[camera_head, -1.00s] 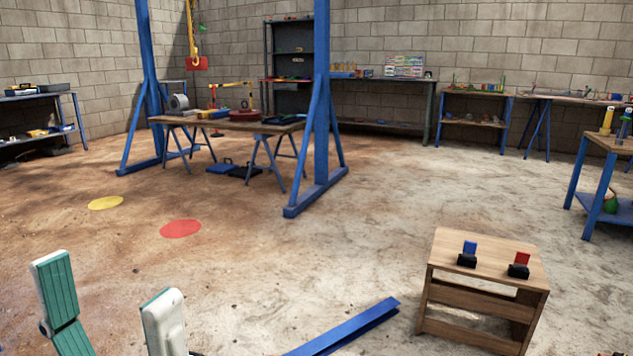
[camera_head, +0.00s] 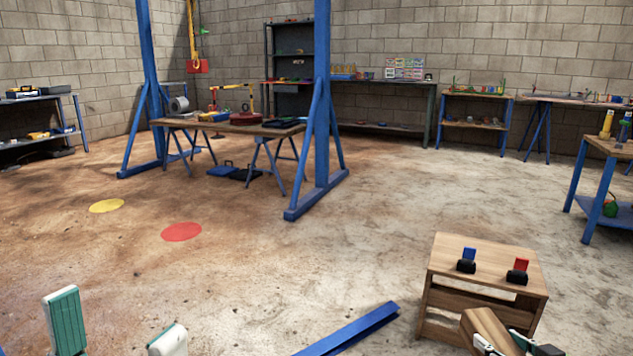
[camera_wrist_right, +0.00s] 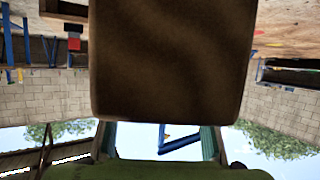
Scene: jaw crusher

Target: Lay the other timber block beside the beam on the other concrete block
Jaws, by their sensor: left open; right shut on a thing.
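A brown timber block (camera_head: 487,328) is at the bottom right of the head view, in front of the small wooden stand. My right gripper (camera_head: 512,343) is shut on it, and part of the gripper is cut off by the frame edge. In the right wrist view the timber block (camera_wrist_right: 172,60) fills the upper middle, between the teal finger pads (camera_wrist_right: 158,140). My left gripper (camera_head: 117,335) is open and empty at the bottom left. A blue beam (camera_head: 352,329) runs up from the bottom edge, and its near end is cut off. No concrete block is visible.
The wooden stand (camera_head: 480,262) carries a blue-topped switch (camera_head: 467,261) and a red-topped switch (camera_head: 517,271), close behind the held timber. A blue gantry frame (camera_head: 320,130) stands over a work table (camera_head: 225,127). The floor between the left gripper and the gantry is clear.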

